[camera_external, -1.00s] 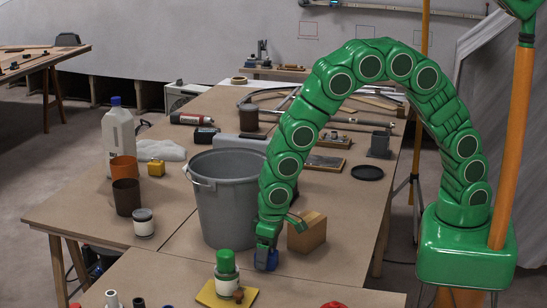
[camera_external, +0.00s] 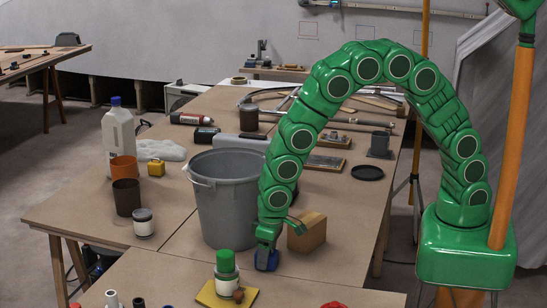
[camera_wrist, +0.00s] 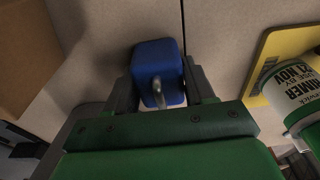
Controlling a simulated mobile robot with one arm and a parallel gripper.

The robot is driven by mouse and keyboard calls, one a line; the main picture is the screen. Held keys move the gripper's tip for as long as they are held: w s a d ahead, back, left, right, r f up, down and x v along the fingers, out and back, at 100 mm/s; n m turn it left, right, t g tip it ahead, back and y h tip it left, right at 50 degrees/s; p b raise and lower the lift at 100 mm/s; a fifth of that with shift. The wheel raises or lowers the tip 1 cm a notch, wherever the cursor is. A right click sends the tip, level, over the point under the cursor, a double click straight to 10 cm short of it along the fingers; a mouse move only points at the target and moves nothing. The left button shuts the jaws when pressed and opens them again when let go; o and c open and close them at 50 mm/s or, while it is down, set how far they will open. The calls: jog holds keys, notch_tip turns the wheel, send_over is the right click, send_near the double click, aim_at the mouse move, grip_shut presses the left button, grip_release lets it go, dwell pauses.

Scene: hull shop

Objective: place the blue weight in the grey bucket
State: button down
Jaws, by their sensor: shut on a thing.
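The blue weight (camera_external: 267,261) is a small blue block on the table, just in front of the grey bucket. In the wrist view the blue weight (camera_wrist: 160,72) sits between my two fingers, with a metal loop on it. My gripper (camera_external: 266,252) points down and is shut on the weight; in the wrist view the gripper (camera_wrist: 160,88) has a finger at each side of it. I cannot tell whether the weight touches the table. The grey bucket (camera_external: 222,205) stands upright to the left, its rim well above my gripper. Its inside bottom is hidden.
A wooden block (camera_external: 307,233) stands just right of my gripper. A green-capped jar (camera_external: 226,268) on a yellow pad (camera_external: 212,297) is at the front left.

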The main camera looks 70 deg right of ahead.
jog(key=shift+r, duration=0.1)
jog(key=shift+r, duration=0.65)
jog(key=s+d+r, duration=0.6)
jog(key=s+r, duration=0.6)
jog(key=s, duration=0.1)
notch_tip(320, 180, up, 16)
jog(key=n+y, duration=0.1)
jog(key=n, duration=0.8)
send_over(226, 230)
jog(key=w+d, duration=0.2)
jog(key=d, duration=0.3)
notch_tip(226, 230, down, 29)
jog(key=shift+d+r, duration=0.1)
dwell(0.9)
